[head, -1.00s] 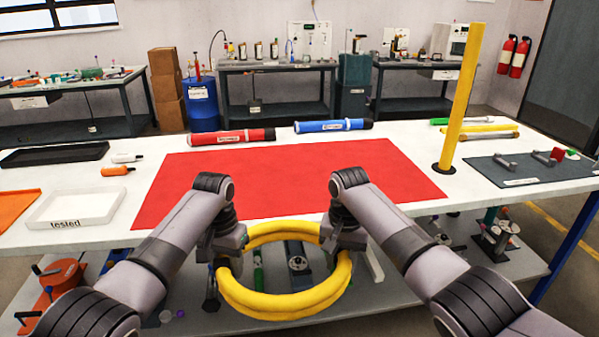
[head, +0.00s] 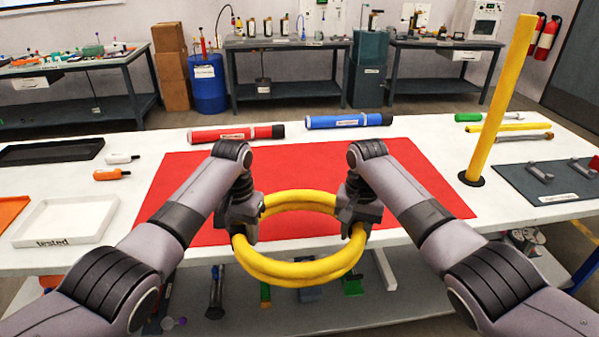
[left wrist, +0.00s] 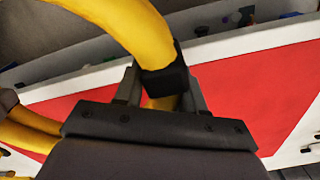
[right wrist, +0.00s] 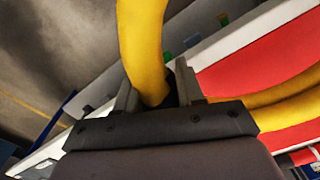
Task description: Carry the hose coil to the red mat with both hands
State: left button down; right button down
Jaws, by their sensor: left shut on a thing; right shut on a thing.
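The yellow hose coil (head: 300,272) is a ring held level between my two grippers. Its far part overlaps the red mat (head: 290,168) in the head view, and its near part hangs out past the table's front edge. My left gripper (head: 240,232) is shut on the coil's left side, which also shows in the left wrist view (left wrist: 125,25). My right gripper (head: 356,225) is shut on the coil's right side, which also shows in the right wrist view (right wrist: 142,45). The red mat lies flat on the white table. I cannot tell the coil's exact height above it.
A red tube (head: 235,134) and a blue tube (head: 350,121) lie behind the mat. A yellow post (head: 500,100) stands upright right of the mat. A white tray (head: 65,220) sits to the left. The middle of the mat is clear.

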aim_at(300, 181)
jog(key=i, duration=1)
